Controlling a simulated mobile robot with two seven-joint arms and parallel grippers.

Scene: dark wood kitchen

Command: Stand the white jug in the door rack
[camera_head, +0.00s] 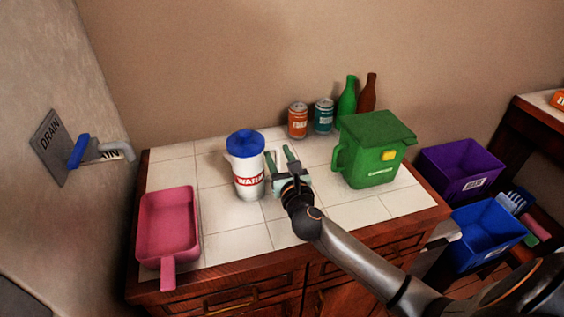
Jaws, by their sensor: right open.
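The white jug (246,172) stands upright on the tiled counter (205,235). It has a blue lid and a red label that reads "WARM", partly cut off at its right edge. My right gripper (282,160) is open and empty, just to the right of the jug, with its fingers pointing toward the back wall. I cannot tell whether the near finger touches the jug. No door rack can be made out in this view. My left gripper is not in view.
A pink pan (168,222) lies on the left. A green lidded container (370,152) stands on the right. Cans (298,121) and bottles (347,100) stand at the back. Purple (462,168) and blue (488,235) bins are right of the counter. A "DRAIN" plate (49,146) is on the left wall.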

